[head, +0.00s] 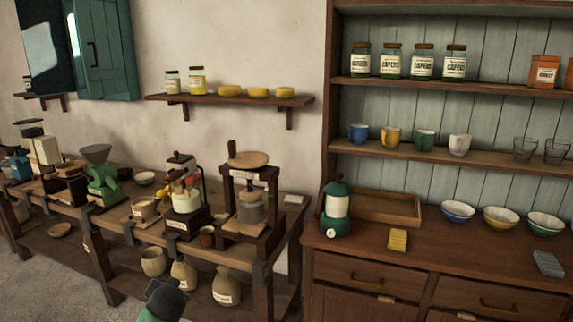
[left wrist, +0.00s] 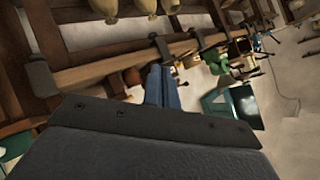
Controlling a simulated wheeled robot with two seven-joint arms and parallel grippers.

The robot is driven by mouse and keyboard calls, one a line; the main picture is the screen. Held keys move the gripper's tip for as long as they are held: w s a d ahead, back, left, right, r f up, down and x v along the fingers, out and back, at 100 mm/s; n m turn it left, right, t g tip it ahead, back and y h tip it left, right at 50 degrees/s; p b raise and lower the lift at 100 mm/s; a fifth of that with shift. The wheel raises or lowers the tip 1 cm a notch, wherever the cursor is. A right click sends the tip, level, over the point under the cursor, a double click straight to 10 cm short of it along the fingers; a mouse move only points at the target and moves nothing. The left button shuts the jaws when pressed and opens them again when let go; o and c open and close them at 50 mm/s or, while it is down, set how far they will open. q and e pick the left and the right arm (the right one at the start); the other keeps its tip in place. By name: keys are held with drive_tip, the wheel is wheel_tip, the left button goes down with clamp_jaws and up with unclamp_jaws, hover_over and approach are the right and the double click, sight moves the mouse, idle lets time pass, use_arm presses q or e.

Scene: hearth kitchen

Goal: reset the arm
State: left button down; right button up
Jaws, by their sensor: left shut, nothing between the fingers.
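My left gripper (left wrist: 162,78) shows in the left wrist view, with its two blue-grey fingers closed together and nothing between them. It is tilted relative to the room, so the bench appears turned on its side behind it. The fingers look apart from the wooden bench rail behind them. My right gripper is in neither view.
A wooden workbench (head: 205,247) with grinders and presses stands along the wall. Right of it is a dresser (head: 345,254) with bowls, a green-and-white canister (head: 337,210) and a wooden tray (head: 414,221). Sacks (head: 226,288) stand on the bench's lower shelf.

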use_arm(q)
drive_tip(key=s+d+f+g+h, duration=0.3)
drive_tip(key=s+d+f, duration=0.45)
drive_tip(key=s, duration=0.45)
drive_tip(key=s+d+f+g+h, duration=0.2)
drive_tip(key=s+d+f, duration=0.55)
drive_tip(key=s, duration=0.45)
drive_tip(key=s+d+f+g, duration=0.2)
drive_tip(key=s+f, duration=0.3)
drive_tip(key=s, duration=0.5)
drive_tip(key=s+d+f+g+h, duration=0.1)
drive_tip(key=s+d+f+g, duration=0.1)
drive_tip(key=s+f, duration=0.4)
drive_tip(key=s, duration=0.3)
drive_tip(key=shift+s+f+n, duration=0.15)
drive_tip(key=shift+s+n, duration=0.25)
